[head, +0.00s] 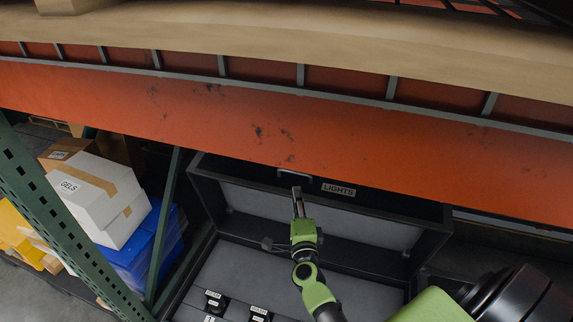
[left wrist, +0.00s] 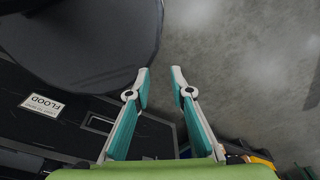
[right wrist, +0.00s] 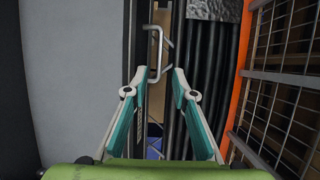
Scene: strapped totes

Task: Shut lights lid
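The black lights case (head: 432,240) stands under the orange shelf beam with its lid (head: 385,196) raised. The lid has a grey padded inner face, a LIGHTS label (head: 338,190) and a metal handle (head: 294,174) at its upper edge. My right gripper (head: 297,193) is at the lid's edge, just below the handle in the head view. In the right wrist view its fingers (right wrist: 159,74) are apart, with the handle (right wrist: 152,74) between or just beyond the tips; contact is unclear. My left gripper (left wrist: 161,72) is open and empty, outside the head view.
The orange beam (head: 200,110) runs close above the lid. A green rack post (head: 60,215), white GELS box (head: 95,195) and blue bin (head: 150,255) stand left. Wire mesh (right wrist: 285,70) is beside my right gripper. A FLOOD-labelled case (left wrist: 75,125) lies near my left gripper.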

